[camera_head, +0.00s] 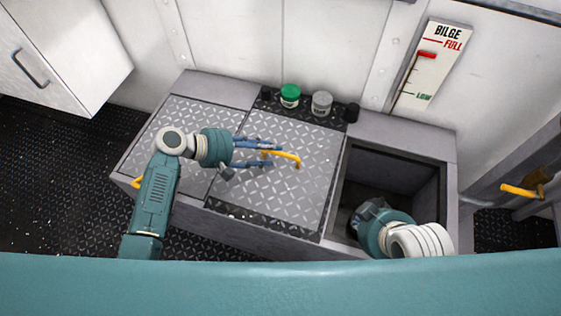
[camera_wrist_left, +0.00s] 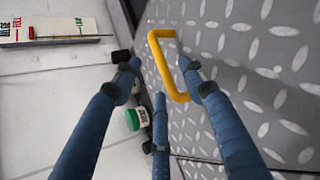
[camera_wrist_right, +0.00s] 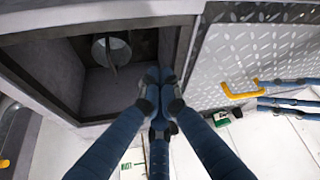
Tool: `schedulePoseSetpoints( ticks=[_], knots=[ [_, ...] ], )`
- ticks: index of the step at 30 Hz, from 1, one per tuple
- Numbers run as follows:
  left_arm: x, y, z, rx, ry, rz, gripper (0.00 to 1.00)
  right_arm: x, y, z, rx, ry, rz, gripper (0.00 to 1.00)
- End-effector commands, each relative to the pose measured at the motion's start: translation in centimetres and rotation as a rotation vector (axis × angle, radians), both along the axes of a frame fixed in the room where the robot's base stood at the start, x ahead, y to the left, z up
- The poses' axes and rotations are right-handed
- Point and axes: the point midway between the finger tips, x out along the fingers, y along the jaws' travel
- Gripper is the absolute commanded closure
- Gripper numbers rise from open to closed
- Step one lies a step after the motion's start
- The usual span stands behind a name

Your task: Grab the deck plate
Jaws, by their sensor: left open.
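The deck plate (camera_head: 297,195) is a grey diamond-tread panel with a yellow handle (camera_head: 284,155), lying flat on the raised deck in the middle of the head view. Its handle also shows in the left wrist view (camera_wrist_left: 165,65). My left gripper (camera_head: 277,154) is open just over the plate, its fingers spread around the handle; I cannot tell whether they touch it. My right gripper (camera_wrist_right: 158,88) is at the open bilge compartment (camera_head: 402,168) right of the plate, fingers together with nothing visible in them. Its tips are partly hidden in the head view.
A second tread plate (camera_head: 182,122) lies to the left, partly behind my left arm. A green-lidded jar (camera_head: 289,95) and a grey jar (camera_head: 321,103) stand at the back edge. A bilge gauge (camera_head: 430,65) hangs on the wall. A round grey part (camera_wrist_right: 112,50) sits inside the compartment.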

Motion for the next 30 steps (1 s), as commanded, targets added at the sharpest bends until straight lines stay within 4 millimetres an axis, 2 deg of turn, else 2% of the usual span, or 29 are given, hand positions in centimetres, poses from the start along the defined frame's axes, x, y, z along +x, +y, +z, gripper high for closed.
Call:
schedulePoseSetpoints(
  ticks=[4, 8, 18, 24, 30],
  knots=[
    [0.1, -0.6, -0.4, -0.001, 0.000, -0.001, 0.58, 1.6, 0.5, 0.4, 0.014, -0.063, 0.005, 1.00],
    [0.4, -1.5, -0.9, -0.001, 0.000, -0.001, 0.58, 4.0, 1.3, 1.5, 0.036, -0.165, 0.014, 1.00],
    [1.0, -3.7, -2.3, -0.001, 0.001, 0.000, 0.58, 9.5, 3.2, 5.5, 0.093, -0.433, 0.033, 1.00],
    [1.2, -4.3, -2.5, 0.001, 0.001, -0.001, 0.58, 10.7, 3.7, 6.8, 0.109, -0.502, 0.038, 1.00],
    [1.2, -4.3, -2.5, 0.001, 0.000, 0.000, 0.58, 10.8, 3.7, 7.0, 0.110, -0.507, 0.038, 1.00]
  ],
)
